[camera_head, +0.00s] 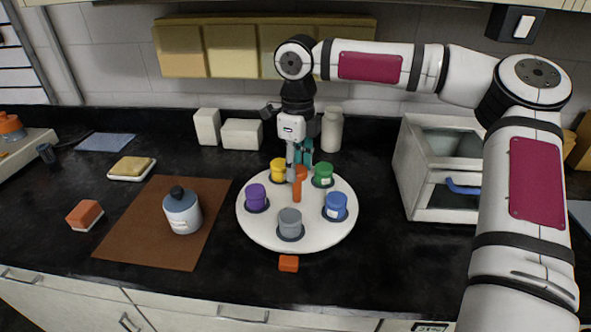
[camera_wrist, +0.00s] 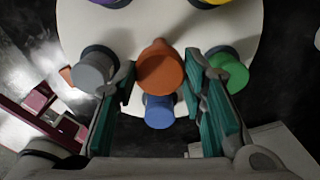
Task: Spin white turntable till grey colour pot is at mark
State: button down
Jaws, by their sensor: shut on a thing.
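The white turntable (camera_head: 262,228) lies on the dark counter and bears several coloured pots around an orange central knob (camera_head: 300,186). The grey pot (camera_head: 290,223) is at the front of the turntable, in line with the orange mark (camera_head: 289,263) just off the rim. In the wrist view the grey pot (camera_wrist: 94,72) is at left, beside the orange mark (camera_wrist: 67,76). My gripper (camera_head: 299,166) points down at the centre and is shut on the orange knob, which shows between the fingers in the wrist view (camera_wrist: 160,68).
The blue pot (camera_head: 336,207), green pot (camera_head: 323,175), yellow pot (camera_head: 279,169) and purple pot (camera_head: 256,198) share the turntable. A bottle (camera_head: 183,213) stands on a brown mat (camera_head: 140,235) at left.

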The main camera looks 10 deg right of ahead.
jog(key=shift+n+b, duration=0.3)
jog(key=shift+b, duration=0.2)
jog(key=c, duration=1)
grip_release()
notch_tip(320, 180, up, 12)
